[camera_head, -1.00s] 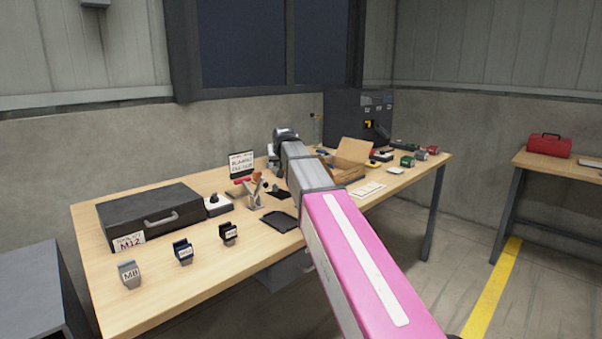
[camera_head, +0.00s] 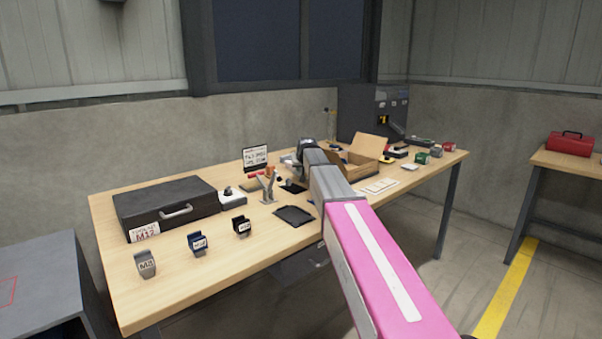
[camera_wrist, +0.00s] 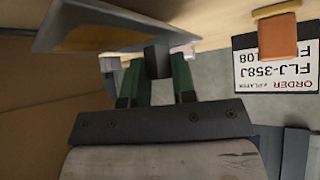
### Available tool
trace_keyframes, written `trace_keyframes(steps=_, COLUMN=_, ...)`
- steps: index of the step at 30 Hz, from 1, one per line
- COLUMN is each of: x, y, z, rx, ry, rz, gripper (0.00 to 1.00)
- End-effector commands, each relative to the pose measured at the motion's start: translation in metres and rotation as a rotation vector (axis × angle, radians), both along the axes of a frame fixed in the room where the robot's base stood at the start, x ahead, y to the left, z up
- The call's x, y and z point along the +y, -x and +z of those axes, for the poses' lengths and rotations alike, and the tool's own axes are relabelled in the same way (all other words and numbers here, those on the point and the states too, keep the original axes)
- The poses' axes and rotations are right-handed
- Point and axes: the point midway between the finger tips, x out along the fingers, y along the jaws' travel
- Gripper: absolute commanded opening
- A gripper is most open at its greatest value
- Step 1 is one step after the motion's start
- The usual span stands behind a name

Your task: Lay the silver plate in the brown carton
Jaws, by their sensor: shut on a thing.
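The brown carton (camera_head: 374,167) stands open on the workbench, with a flap raised, just right of my arm's far end. A brown wall, apparently the carton's (camera_wrist: 40,110), fills the left of the wrist view. The silver plate (camera_wrist: 110,38) shows at the top of the wrist view, tilted, its grey face tinted tan. My gripper (camera_wrist: 158,78), with green fingers, is shut on the plate by a dark block-like part. In the head view my arm hides the fingers and the plate. Whether the plate is over the carton's opening is unclear.
A black case (camera_head: 166,208) and several small labelled clips stand on the left of the bench. A black tray (camera_head: 294,215), a red-handled clamp (camera_head: 267,184) and an order sign (camera_head: 255,158) are left of my arm. Small coloured parts lie right of the carton.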

Motion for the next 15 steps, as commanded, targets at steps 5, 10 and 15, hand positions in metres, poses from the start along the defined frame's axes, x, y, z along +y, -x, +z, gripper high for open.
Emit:
trace_keyframes(steps=5, x=0.000, y=0.000, z=-0.024, rx=0.001, ry=0.000, rz=0.000, gripper=0.00)
trace_keyframes(steps=10, x=0.000, y=0.000, z=-0.025, rx=-0.001, ry=0.000, rz=0.000, gripper=0.00)
trace_keyframes(steps=15, x=0.000, y=0.000, z=-0.026, rx=-0.001, ry=0.000, rz=0.000, gripper=0.00)
